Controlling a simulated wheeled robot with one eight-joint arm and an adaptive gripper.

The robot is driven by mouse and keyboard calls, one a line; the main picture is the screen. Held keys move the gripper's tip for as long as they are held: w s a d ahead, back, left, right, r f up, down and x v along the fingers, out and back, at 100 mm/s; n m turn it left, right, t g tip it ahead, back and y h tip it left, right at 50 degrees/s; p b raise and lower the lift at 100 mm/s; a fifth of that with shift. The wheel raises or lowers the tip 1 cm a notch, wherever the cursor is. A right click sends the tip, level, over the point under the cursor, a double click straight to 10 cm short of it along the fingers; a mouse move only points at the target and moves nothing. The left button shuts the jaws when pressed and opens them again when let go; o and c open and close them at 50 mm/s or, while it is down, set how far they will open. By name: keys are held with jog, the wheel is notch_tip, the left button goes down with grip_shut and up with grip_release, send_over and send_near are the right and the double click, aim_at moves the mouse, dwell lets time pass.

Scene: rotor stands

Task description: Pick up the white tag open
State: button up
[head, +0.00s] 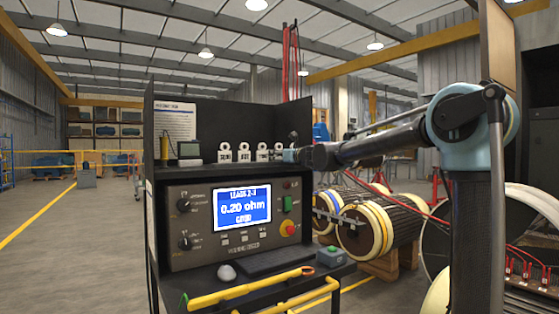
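Several white tags stand in a row on the shelf above the test console. The leftmost tag (225,153), a second tag (244,153) and a third tag (262,153) each have a ring-like top and dark lettering too small to read surely. A further tag (278,151) at the right is partly covered by the end of my arm. I cannot tell which one says open. My gripper (291,153) is at the right end of the row, close to the rightmost tag. Whether it touches that tag, and how its fingers stand, cannot be made out.
The console screen (242,208) reads 0.20 ohm. A dark panel (240,120) backs the shelf, and a small meter (189,153) stands at its left. Banded rotors (365,230) are at the right.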

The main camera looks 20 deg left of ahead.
jog(key=c, duration=0.6)
notch_tip(320, 180, up, 10)
dwell(0.5)
dwell(0.4)
